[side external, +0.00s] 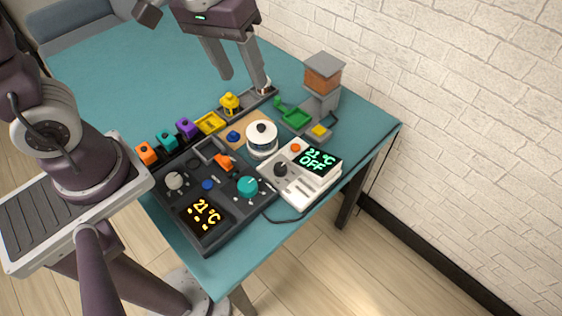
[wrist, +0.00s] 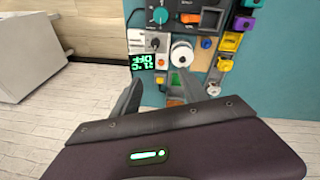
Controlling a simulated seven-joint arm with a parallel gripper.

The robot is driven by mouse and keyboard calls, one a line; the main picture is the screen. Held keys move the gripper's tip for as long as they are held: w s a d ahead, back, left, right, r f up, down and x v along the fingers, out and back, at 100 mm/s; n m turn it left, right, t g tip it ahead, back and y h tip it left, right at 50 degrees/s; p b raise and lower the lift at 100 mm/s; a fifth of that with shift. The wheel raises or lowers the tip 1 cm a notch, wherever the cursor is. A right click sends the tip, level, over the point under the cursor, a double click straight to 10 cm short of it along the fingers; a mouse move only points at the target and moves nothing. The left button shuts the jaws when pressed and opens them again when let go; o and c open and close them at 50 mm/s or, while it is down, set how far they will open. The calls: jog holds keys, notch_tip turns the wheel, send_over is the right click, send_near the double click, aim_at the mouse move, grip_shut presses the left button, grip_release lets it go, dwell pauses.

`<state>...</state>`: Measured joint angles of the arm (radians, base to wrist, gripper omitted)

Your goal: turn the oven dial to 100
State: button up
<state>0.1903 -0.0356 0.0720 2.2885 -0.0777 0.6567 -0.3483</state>
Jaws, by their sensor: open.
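A dark control panel (side external: 215,228) with a yellow display reading 21 °C (side external: 201,213) lies at the table's near edge. It carries a teal dial (side external: 247,187), a pale knob (side external: 174,180) and an orange part (side external: 224,163). Beside it a white unit (side external: 300,190) has a black dial (side external: 281,169) and a green display reading 21 °C OFF (side external: 316,160). No label tells me which one is the oven. The black dial also shows in the wrist view (wrist: 154,43). My gripper (side external: 244,83) is open and empty above the far side of the devices, apart from every dial.
A white round pot-like item (side external: 262,138) stands close behind the dials. Yellow, purple, teal and orange pieces line the back left, with a green tray (side external: 295,117) and an orange-and-grey tower (side external: 322,75) at right. The far left tabletop (side external: 110,75) is clear.

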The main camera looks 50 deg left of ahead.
jog(key=w+d+f+n+g, duration=0.25)
jog(key=w+f, duration=0.25)
jog(key=f, duration=0.6)
jog(key=n+y, duration=0.1)
jog(key=y, duration=0.1)
send_over(281, 166)
jog(key=shift+g, duration=0.25)
jog(key=f, duration=0.9)
jog(key=shift+w+d, duration=0.1)
jog(key=shift+d, duration=0.1)
notch_tip(281, 166, down, 7)
jog(key=shift+a+f, duration=0.1)
jog(key=shift+a, duration=0.05)
jog(key=shift+h, duration=0.3)
grip_shut()
